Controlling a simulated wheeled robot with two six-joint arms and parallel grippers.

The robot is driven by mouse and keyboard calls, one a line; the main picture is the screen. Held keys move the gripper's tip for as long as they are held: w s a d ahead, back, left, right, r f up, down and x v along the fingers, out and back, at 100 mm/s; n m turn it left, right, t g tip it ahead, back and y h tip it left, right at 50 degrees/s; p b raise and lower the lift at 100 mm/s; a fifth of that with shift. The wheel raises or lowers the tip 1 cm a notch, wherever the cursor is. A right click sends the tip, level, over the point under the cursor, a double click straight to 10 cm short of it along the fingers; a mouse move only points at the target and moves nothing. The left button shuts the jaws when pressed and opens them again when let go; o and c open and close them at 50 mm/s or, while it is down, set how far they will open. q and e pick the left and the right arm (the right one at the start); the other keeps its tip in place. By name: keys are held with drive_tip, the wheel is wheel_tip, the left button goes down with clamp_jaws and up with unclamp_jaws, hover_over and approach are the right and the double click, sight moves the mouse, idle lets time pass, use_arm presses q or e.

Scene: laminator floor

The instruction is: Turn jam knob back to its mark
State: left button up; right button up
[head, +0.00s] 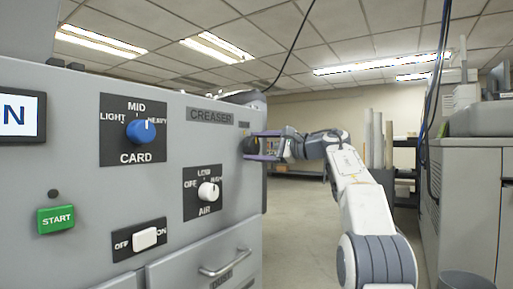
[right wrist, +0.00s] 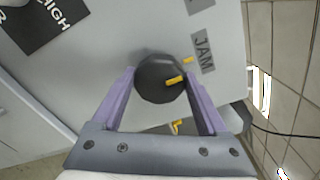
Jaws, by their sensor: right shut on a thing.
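The jam knob (right wrist: 153,76) is round and black with a yellow pointer line (right wrist: 176,79). It sits on the grey panel beside the JAM label (right wrist: 203,52). A short yellow mark (right wrist: 188,60) is on the panel just off the knob's rim. In the right wrist view the pointer lies lower than the mark and looks out of line with it. My right gripper (right wrist: 160,82) is shut on the knob, with one purple finger on each side. In the head view the knob (head: 247,145) shows dark at the machine's right edge, within my right gripper (head: 253,146). My left gripper is not in view.
The creaser front holds a blue card knob (head: 141,131), a white air knob (head: 208,191), a green start button (head: 56,219), a white switch (head: 145,238) and a drawer handle (head: 225,263). Open floor lies right of it; another grey machine (head: 470,190) stands at far right.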

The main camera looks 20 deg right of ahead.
drive_tip(key=o, duration=1.3)
drive_tip(key=shift+f, duration=0.1)
drive_tip(key=shift+c, duration=0.2)
drive_tip(key=b+v, duration=0.2)
drive_tip(key=v, duration=0.8)
drive_tip(key=shift+d, duration=0.2)
drive_tip(key=shift+s, duration=0.2)
